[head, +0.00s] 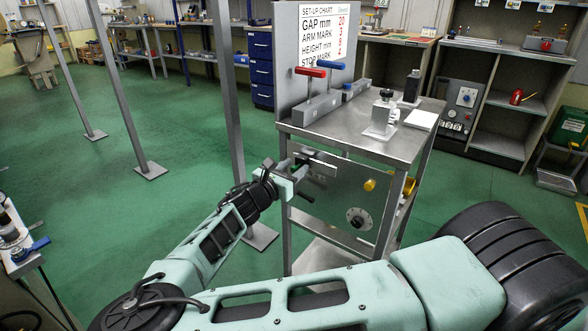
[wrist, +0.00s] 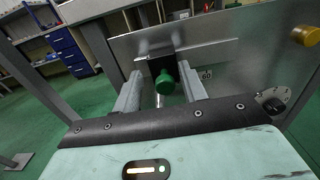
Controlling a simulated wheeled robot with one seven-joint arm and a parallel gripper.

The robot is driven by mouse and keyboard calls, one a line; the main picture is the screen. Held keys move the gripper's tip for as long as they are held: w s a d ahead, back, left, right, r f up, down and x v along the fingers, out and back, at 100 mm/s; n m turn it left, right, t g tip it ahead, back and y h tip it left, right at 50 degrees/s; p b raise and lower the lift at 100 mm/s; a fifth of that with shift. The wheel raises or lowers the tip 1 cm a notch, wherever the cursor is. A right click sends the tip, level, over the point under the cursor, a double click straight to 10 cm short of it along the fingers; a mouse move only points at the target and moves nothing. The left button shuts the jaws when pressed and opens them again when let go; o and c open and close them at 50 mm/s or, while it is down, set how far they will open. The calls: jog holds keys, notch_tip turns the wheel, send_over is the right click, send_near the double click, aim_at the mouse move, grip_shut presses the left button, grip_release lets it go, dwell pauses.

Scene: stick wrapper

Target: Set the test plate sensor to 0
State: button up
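A grey metal plate (head: 332,196) hangs upright below the top of the metal stand, and it also shows in the wrist view (wrist: 235,65). A flat horizontal bar (wrist: 212,52) lies across its upper part. A green round knob (wrist: 164,84) faces the wrist camera, in front of that bar. My gripper (head: 287,172) is at the left part of the plate. In the wrist view its two fingers (wrist: 165,90) stand apart on either side of the green knob, with visible gaps.
The plate also bears a round dial (head: 359,218) and a yellow knob (head: 369,185). The stand's top (head: 360,136) carries red-handled and blue-handled tools and a set-up chart (head: 324,35). A stand leg (head: 285,225) is close to my gripper. Green floor to the left is mostly clear.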

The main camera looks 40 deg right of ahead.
jog(key=shift+a, duration=0.15)
jog(key=v, duration=1.7)
jog(key=shift+p, duration=0.35)
jog(key=shift+s, duration=0.1)
